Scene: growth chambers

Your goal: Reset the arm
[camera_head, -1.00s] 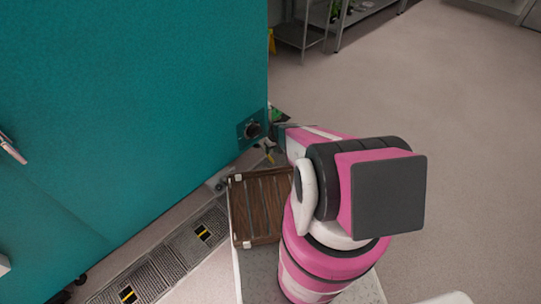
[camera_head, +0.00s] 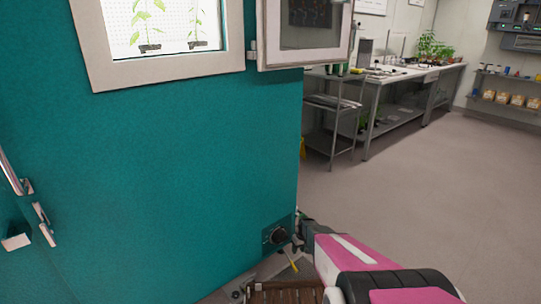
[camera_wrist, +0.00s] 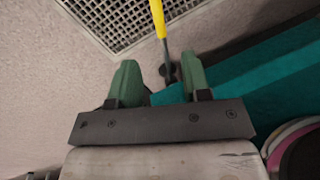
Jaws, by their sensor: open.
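My pink and white arm (camera_head: 345,262) reaches in from the bottom right in the head view. My gripper shows in the wrist view (camera_wrist: 160,85) with its two green fingers apart. Nothing is held between the fingers. A thin rod with a yellow handle (camera_wrist: 158,18) lies beyond them, over a floor grate; I cannot tell how far from the fingertips it is. In the head view the gripper end is small and partly hidden beside the lower corner of a teal chamber (camera_head: 190,170).
A brown slatted surface (camera_head: 285,294) shows at the bottom edge. A steel bench (camera_head: 385,85) stands at the back. The floor (camera_head: 430,190) to the right is clear.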

